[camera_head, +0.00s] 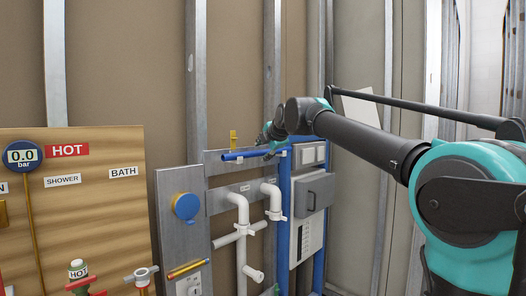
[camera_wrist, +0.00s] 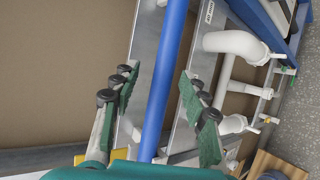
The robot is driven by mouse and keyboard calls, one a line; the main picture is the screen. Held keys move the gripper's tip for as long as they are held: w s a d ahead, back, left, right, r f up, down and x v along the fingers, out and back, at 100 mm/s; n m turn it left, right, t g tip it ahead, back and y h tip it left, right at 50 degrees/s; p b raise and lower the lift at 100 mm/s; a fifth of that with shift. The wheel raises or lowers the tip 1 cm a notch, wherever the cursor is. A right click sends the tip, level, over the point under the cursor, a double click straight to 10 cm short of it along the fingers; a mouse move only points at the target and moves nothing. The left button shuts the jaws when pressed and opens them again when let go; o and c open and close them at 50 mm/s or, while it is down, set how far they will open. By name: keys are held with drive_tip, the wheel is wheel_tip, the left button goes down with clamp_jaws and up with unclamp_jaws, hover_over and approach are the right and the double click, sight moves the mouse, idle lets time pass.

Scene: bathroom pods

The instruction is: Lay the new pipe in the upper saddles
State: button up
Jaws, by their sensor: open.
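A blue pipe (camera_head: 246,153) lies roughly level along the upper metal rail (camera_head: 222,167) on the wall. My gripper (camera_head: 268,140) is at the pipe's right part. In the wrist view my gripper (camera_wrist: 160,98) is open, with one finger on each side of the blue pipe (camera_wrist: 168,70). Gaps show between the pipe and both fingers. The saddles are too small or hidden to make out clearly; I cannot tell whether the pipe is seated in them. A yellow upright piece (camera_head: 233,139) stands just above the pipe.
White drain pipes (camera_head: 241,215) stand below the rail. A grey box (camera_head: 315,193) and blue uprights are to the right. A grey panel with a blue round cap (camera_head: 186,206) is at left, with an orange-yellow rod (camera_head: 188,269) below it. A wooden board (camera_head: 80,220) stands further left.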

drive_tip(key=v, duration=1.2)
drive_tip(key=s+d+f+m+g+h, duration=0.1)
drive_tip(key=d+f+m, duration=0.3)
drive_tip(key=f, duration=0.6)
drive_tip(key=s+d+f+m+g+h, duration=0.1)
drive_tip(key=d+f+m, duration=0.3)
drive_tip(key=f, duration=0.6)
drive_tip(key=s+d+f+m+g+h, duration=0.1)
drive_tip(key=d+f+m, duration=0.3)
drive_tip(key=f, duration=0.6)
drive_tip(key=s+d+f+m+g+h, duration=0.1)
drive_tip(key=s+d+f+m, duration=0.2)
drive_tip(key=s+f, duration=0.4)
drive_tip(key=s+d+f+m+g, duration=0.1)
drive_tip(key=s+d+f+m, duration=0.3)
drive_tip(key=f, duration=0.7)
drive_tip(key=s+d+f+m+g+h, duration=0.1)
drive_tip(key=s+d+f+m, duration=0.3)
drive_tip(key=s+f, duration=0.6)
drive_tip(key=s+m+g, duration=0.1)
drive_tip(key=s+m, duration=0.1)
drive_tip(key=shift+s+d+m+h, duration=0.2)
drive_tip(key=shift+s+m+h, duration=0.1)
drive_tip(key=shift+m, duration=0.1)
drive_tip(key=shift+w+f, duration=0.1)
drive_tip(key=shift+c, duration=0.3)
